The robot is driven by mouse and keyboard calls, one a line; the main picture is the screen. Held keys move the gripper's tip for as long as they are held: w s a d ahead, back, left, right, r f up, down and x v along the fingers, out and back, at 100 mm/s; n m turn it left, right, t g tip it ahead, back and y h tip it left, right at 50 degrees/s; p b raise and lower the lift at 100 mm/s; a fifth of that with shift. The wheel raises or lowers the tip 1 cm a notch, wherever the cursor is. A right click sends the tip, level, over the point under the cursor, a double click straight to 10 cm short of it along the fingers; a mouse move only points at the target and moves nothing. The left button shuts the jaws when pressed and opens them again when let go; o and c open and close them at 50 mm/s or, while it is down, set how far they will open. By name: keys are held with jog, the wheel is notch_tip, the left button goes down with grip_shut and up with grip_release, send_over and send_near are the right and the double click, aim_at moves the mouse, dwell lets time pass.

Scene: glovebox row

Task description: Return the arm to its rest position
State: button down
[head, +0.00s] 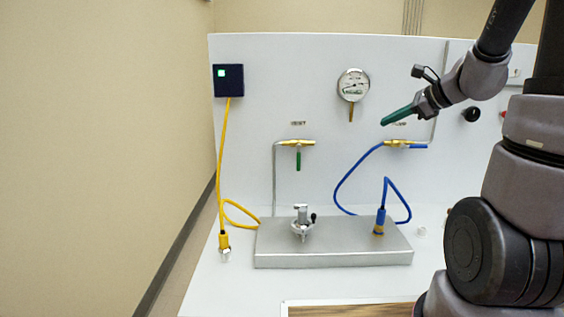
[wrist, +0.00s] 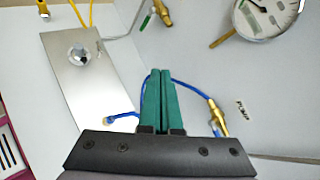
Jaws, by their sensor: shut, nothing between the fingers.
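My gripper (head: 386,122) has green fingers and is at the upper right in the head view, raised in front of the white back panel. Its fingertips point left and slightly down, above the right valve with the blue hose. In the wrist view my gripper (wrist: 159,74) shows its two green fingers together and empty. Dark arm links of mine fill the right side of the head view and hide part of the panel there.
A metal plate (head: 340,256) with a fitting stands on the white bench. A blue hose (head: 340,185), yellow cable (head: 221,165), round gauge (head: 353,85) and green-handled valve (head: 298,160) are nearby. A dark box (head: 228,80) with a green light is on the panel's left. The left floor is clear.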

jog(key=s+a+r+n+h, duration=0.2)
jog(key=s+r+n, duration=0.1)
jog(key=s+n, duration=0.6)
jog(key=s+a+r+n+g+h, duration=0.1)
jog(key=s+a+r+n+h, duration=0.2)
jog(key=s+n, duration=0.6)
jog(key=shift+s+a+r+g, duration=0.15)
jog(key=shift+s+r+g, duration=0.2)
jog(key=shift+s, duration=0.75)
